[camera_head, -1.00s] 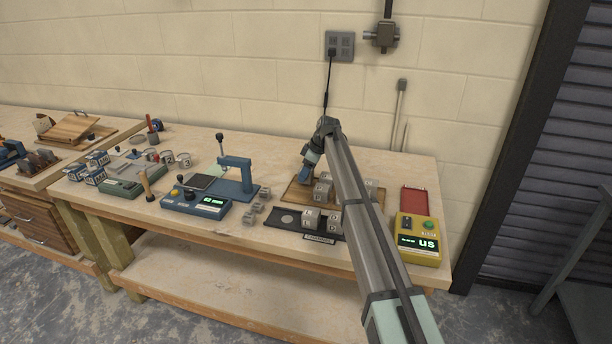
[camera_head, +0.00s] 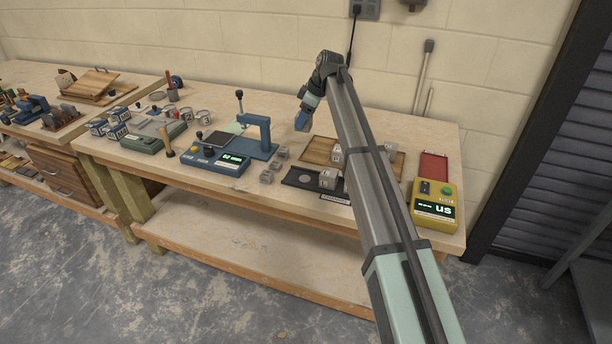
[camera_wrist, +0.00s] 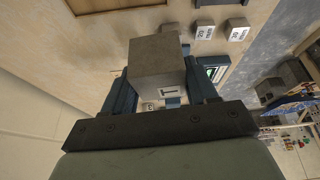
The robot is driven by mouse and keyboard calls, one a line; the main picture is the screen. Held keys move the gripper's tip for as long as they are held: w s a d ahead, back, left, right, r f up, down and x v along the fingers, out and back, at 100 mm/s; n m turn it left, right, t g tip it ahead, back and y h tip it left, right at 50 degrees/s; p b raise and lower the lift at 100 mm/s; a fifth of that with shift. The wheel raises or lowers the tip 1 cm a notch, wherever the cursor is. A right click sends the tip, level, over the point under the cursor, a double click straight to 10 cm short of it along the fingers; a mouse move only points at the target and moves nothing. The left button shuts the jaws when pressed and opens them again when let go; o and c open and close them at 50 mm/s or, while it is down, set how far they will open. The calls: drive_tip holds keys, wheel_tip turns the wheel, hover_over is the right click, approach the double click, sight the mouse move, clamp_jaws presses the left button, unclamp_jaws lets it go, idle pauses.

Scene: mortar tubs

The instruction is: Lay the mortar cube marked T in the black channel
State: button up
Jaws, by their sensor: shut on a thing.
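My gripper (camera_head: 303,121) is raised above the back of the bench, left of the wooden board. In the wrist view my gripper (camera_wrist: 160,72) is shut on a grey mortar cube (camera_wrist: 158,55), whose near face carries a T that appears upside down.
The wooden board (camera_head: 318,150) behind the channel bears more cubes (camera_head: 337,154). Small grey cubes (camera_head: 267,177) lie left of the channel. A blue press (camera_head: 263,148) stands further left; a yellow meter (camera_head: 436,206) and red tray (camera_head: 434,167) are at right.

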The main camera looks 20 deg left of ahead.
drive_tip(key=s+d+f, duration=0.1)
drive_tip(key=s+d, duration=0.3)
drive_tip(key=s, duration=0.7)
drive_tip(key=shift+m, duration=0.5)
drive_tip(key=shift+d+f, duration=0.2)
drive_tip(key=shift+f, duration=4.95)
drive_tip(key=shift+f, duration=0.1)
drive_tip(key=o, duration=1.2)
drive_tip(key=shift+o, duration=0.2)
drive_tip(key=v, duration=1.2)
